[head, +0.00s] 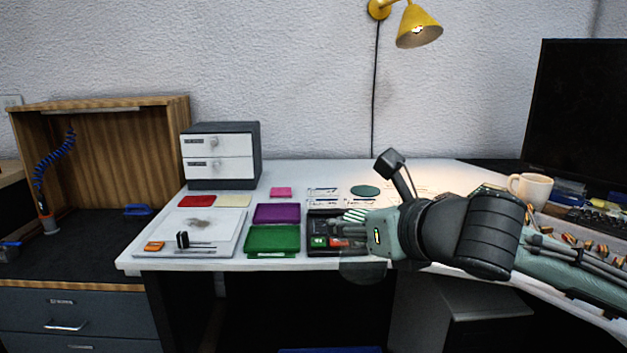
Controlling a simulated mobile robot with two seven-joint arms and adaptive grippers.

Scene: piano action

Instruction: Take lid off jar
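My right arm comes in from the right, and my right gripper (343,228) is over the dark tray (313,219) near the front edge of the desk. Its fingers are small and overlap the tray's contents, so I cannot tell whether they are open or shut. No jar or lid can be clearly made out. A faint, see-through dark round shape (362,270) shows below the gripper at the desk edge; I cannot tell what it is. My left gripper is not in view.
A white desk (300,178) holds a green mat (272,239), a purple mat (277,213), a white board (200,228) with small tools, and a green disc (365,190). A drawer box (221,155) stands at back left. A mug (530,188) and monitor (585,115) are at right.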

